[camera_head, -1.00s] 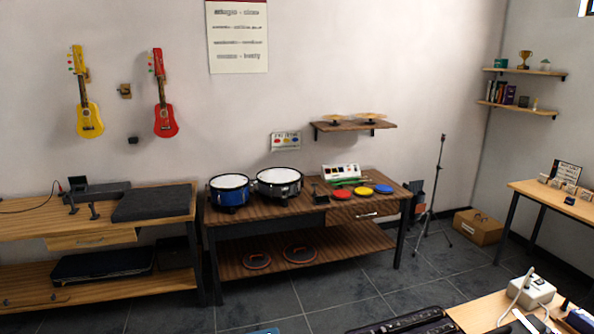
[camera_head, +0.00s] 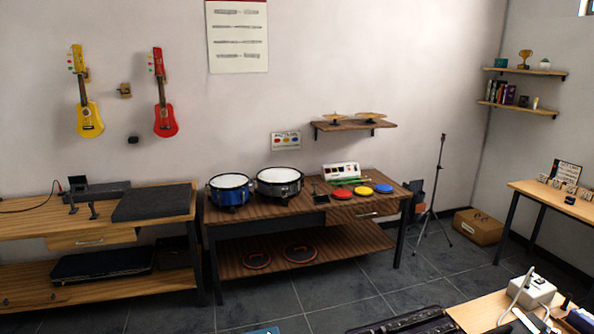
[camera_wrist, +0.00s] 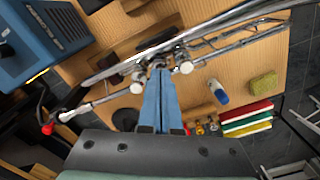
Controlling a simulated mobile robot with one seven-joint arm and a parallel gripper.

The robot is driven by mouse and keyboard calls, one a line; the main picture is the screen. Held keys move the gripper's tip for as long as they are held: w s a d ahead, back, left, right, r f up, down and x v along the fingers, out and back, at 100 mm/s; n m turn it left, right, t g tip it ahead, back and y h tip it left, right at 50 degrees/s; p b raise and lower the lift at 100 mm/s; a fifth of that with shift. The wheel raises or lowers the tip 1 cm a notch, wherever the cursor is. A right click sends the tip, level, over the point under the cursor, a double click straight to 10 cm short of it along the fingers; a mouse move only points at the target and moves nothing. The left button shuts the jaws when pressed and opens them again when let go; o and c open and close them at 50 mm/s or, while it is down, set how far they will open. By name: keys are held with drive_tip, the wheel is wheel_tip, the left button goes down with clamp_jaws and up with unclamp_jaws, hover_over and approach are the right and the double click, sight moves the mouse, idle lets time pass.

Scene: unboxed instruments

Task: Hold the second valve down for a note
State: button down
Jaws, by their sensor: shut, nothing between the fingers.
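In the wrist view a silver valved instrument (camera_wrist: 220,27) runs from lower left to upper right, above a wooden bench top. Two pale round valve caps show on it, a left one (camera_wrist: 137,87) and a right one (camera_wrist: 186,67). My gripper (camera_wrist: 160,70) has its two blue fingers together, with the tips at the instrument between these two caps. The middle valve is largely hidden by the fingertips. I cannot tell whether they touch it or whether it is pressed down. The head view shows neither my gripper nor the instrument.
In the wrist view a blue box (camera_wrist: 38,40) stands at upper left. A blue-and-white bottle (camera_wrist: 218,91), a yellow-green sponge (camera_wrist: 263,87) and coloured cloths or books (camera_wrist: 247,118) lie right. In the head view, a drum bench (camera_head: 300,204) stands against the wall, with open floor before it.

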wheel_tip(320, 180, up, 7)
drive_tip(key=p, duration=0.7)
idle(0.6)
